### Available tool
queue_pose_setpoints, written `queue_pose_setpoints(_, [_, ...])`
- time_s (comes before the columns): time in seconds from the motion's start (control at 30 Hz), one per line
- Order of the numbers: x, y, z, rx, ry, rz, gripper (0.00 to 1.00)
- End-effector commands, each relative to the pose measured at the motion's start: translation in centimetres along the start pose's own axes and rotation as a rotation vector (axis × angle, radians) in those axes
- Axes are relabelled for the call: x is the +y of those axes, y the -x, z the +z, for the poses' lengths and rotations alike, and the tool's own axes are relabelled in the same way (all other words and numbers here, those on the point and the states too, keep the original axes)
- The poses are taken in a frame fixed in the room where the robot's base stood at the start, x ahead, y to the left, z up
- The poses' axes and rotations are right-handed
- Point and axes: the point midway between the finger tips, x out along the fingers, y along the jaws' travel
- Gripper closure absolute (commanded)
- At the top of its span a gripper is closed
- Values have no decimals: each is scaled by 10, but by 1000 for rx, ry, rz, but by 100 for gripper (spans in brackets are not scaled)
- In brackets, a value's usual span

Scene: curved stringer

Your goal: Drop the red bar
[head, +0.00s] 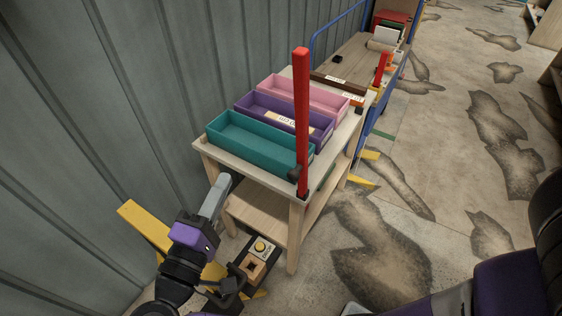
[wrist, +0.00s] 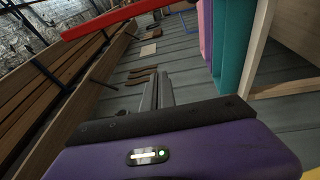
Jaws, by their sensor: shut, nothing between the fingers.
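A long red bar (head: 302,115) stands upright at the near right corner of the wooden table, beside a dark round knob (head: 295,173). In the wrist view a red bar (wrist: 108,20) crosses the upper left, apart from the fingers. My gripper (head: 225,180) is at the table's left front leg, below the tabletop and left of the bar. In the wrist view its grey fingers (wrist: 157,88) are together with nothing between them.
The table (head: 243,167) carries teal (head: 240,148), purple (head: 325,134) and pink (head: 262,88) trays. A shorter red post (head: 380,68) stands farther back. A box with a yellow button (head: 260,246) is below. Corrugated wall (head: 130,100) is left; stained floor (head: 440,150) is open right.

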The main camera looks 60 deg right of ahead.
Motion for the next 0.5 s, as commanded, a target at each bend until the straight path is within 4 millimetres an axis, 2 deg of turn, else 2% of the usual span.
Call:
queue_pose_setpoints(0.1, [2,4,33,-137,30,36,100])
queue_pose_setpoints(0.2, [3,8,51,-214,38,45,100])
queue_pose_setpoints(0.3, [2,10,60,-252,44,36,100])
queue_pose_setpoints(0.5, [0,10,62,-261,54,29,100])
